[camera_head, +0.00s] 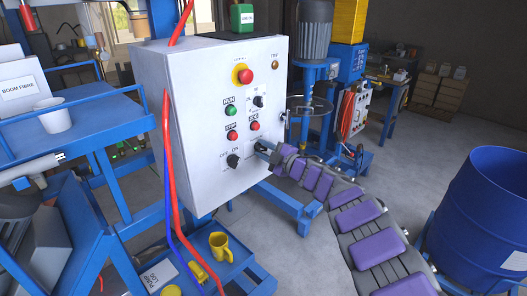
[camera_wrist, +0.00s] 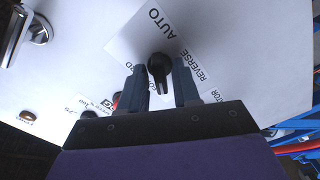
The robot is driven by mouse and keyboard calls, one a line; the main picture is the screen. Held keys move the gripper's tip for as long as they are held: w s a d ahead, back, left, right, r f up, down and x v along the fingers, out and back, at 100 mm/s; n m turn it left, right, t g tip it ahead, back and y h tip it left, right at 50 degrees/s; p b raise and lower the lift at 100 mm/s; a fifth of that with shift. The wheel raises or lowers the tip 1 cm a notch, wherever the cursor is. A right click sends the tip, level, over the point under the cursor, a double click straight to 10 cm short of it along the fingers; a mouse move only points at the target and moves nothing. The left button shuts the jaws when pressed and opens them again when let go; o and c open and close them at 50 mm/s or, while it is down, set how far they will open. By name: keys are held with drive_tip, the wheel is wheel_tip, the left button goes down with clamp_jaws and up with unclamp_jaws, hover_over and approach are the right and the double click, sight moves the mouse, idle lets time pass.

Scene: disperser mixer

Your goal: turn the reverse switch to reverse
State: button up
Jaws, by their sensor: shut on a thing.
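The reverse switch is a small black knob (camera_wrist: 159,68) on a white label with AUTO and REVERSE printed on it in the wrist view. My gripper (camera_wrist: 158,82) has one blue-grey finger on each side of the knob and is shut on it. REVERSE is printed to the right of the knob, AUTO above it. I cannot tell which mark the knob points to. In the head view my gripper (camera_head: 263,148) reaches the lower right of the grey control cabinet's front (camera_head: 188,115) and hides the knob.
The cabinet also bears a red emergency stop (camera_head: 245,76), a green RUN button (camera_head: 231,111), a red STOP button (camera_head: 232,136) and a black OFF/ON switch (camera_head: 233,160). Red and blue hoses (camera_head: 171,180) hang at its left. A blue drum (camera_head: 485,210) stands right.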

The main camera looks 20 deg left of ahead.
drive_tip(key=shift+f, duration=0.1)
drive_tip(key=o, duration=0.7)
drive_tip(key=shift+s, duration=0.1)
drive_tip(key=shift+d, duration=0.15)
drive_tip(key=p+v, duration=0.2)
drive_tip(key=v, duration=1.5)
drive_tip(key=shift+d, duration=0.15)
